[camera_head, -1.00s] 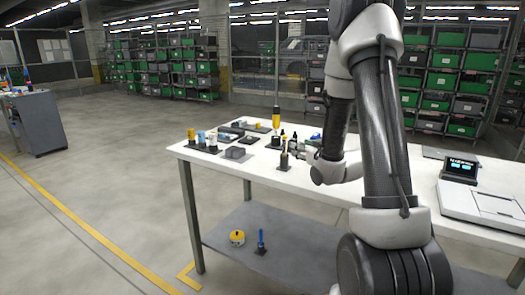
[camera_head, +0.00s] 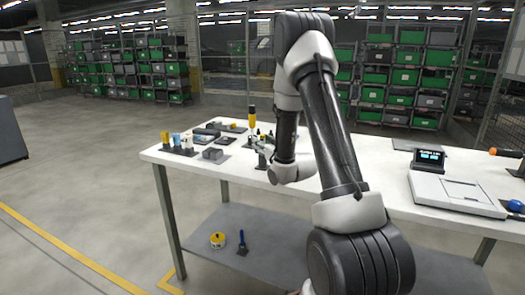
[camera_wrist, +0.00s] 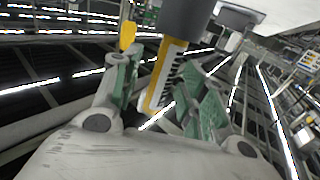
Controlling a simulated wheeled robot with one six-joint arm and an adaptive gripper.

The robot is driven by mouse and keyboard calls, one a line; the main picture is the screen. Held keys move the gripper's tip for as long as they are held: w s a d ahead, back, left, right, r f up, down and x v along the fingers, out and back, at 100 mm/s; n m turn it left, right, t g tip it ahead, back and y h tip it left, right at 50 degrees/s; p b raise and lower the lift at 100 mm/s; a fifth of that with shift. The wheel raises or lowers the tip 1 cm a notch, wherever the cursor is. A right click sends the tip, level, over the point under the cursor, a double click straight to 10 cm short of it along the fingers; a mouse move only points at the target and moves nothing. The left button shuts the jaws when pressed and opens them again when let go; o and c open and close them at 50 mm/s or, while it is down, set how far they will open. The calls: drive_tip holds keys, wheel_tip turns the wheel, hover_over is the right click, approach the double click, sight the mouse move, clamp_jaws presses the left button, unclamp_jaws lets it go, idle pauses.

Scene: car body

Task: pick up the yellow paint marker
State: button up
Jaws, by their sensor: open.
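Several yellow things show, and I cannot tell for certain which is the yellow paint marker. A short yellow item (camera_head: 165,138) stands at the table's left end beside blue and white ones. My gripper (camera_head: 264,147) is low over the table, partly hidden among small dark items. In the wrist view its green-padded fingers (camera_wrist: 160,90) are apart. A yellow-edged toothed piece (camera_wrist: 163,75) shows between or behind them, and a small yellow shape (camera_wrist: 127,36) is beyond the left finger.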

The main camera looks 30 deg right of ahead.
clamp_jaws()
